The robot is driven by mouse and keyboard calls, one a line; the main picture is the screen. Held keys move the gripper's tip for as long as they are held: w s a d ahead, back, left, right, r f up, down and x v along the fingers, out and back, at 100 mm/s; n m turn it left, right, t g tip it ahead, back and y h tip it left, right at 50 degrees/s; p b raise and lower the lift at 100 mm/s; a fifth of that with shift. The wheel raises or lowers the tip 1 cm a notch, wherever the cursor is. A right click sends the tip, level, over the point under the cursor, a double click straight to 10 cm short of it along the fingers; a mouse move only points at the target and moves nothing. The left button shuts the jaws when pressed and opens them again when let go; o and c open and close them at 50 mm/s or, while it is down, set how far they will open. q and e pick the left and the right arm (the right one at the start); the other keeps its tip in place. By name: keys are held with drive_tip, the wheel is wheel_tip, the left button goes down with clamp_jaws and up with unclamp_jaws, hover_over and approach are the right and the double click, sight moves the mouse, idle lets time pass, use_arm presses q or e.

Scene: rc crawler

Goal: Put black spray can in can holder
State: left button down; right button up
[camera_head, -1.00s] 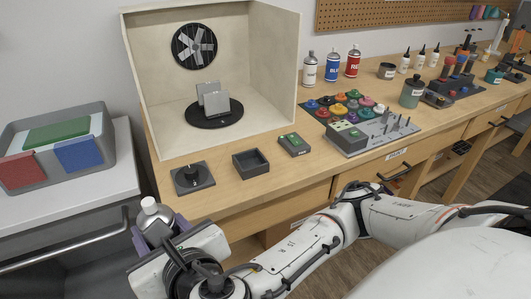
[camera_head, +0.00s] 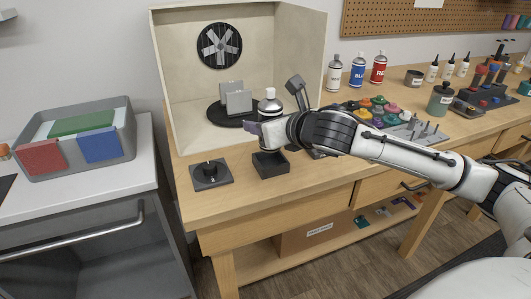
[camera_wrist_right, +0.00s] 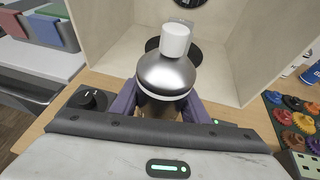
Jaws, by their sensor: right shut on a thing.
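My right gripper (camera_head: 262,127) is shut on a spray can (camera_head: 270,104) with a white cap and silver dome; its body is mostly hidden. The can is upright above the bench, in front of the booth opening. In the right wrist view the can (camera_wrist_right: 167,76) stands between the purple fingers of the right gripper (camera_wrist_right: 160,105). A dark, open, square box (camera_head: 270,169), which looks like the can holder, sits near the bench's front edge, below the gripper and apart from the can. My left gripper is not in view.
A dark knob unit (camera_head: 211,178) sits left of the box. The cream booth (camera_head: 182,110) with a turntable and grey plates stands behind. White, blue (camera_head: 357,70) and red cans stand right of the booth.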

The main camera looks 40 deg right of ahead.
wheel_tip(320, 180, down, 6)
drive_tip(key=shift+r+b, duration=0.15)
drive_tip(key=shift+b, duration=0.35)
drive_tip(key=o, duration=1.2)
drive_tip(key=shift+c, duration=0.2)
drive_tip(key=v, duration=1)
drive_tip(key=shift+s+d+r, duration=0.1)
drive_tip(key=shift+s+r, duration=0.05)
drive_tip(key=shift+s, duration=0.05)
drive_tip(key=shift+p+v, duration=0.4)
drive_tip(key=shift+v, duration=0.35)
